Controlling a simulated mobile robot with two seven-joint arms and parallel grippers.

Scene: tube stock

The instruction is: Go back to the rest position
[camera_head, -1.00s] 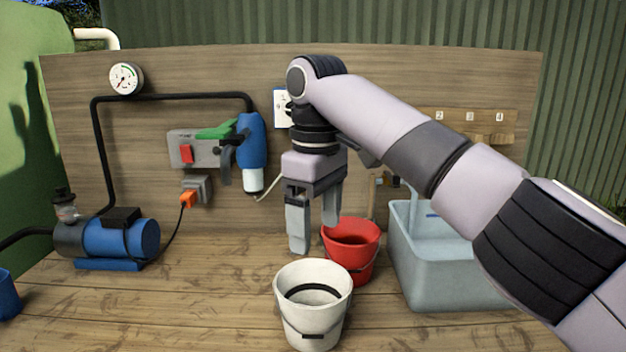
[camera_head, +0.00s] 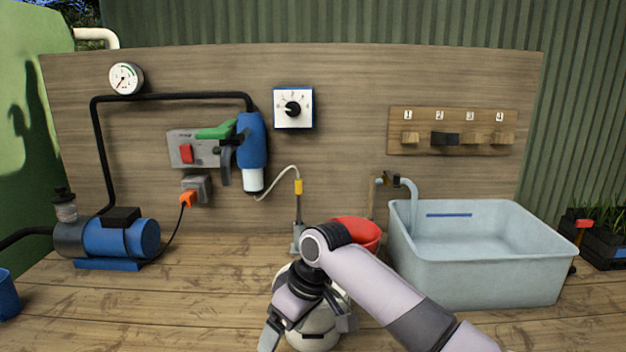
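My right arm comes in from the lower right in the head view. Its gripper (camera_head: 306,328) is low, at the bottom centre, in front of the white bucket (camera_head: 322,340) and hiding much of it. The two fingers stand apart and I see nothing held between them. Whether the gripper touches the bucket I cannot tell. The red bucket (camera_head: 366,236) stands behind, partly hidden by my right wrist. My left gripper is not in view.
A grey basin (camera_head: 480,286) with a tap (camera_head: 408,188) stands at the right. A blue pump (camera_head: 125,240) is at the left. The back board holds a dial (camera_head: 293,108), gauge (camera_head: 126,78), blue cylinder (camera_head: 252,145) and pegs (camera_head: 410,138). The left-centre table is clear.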

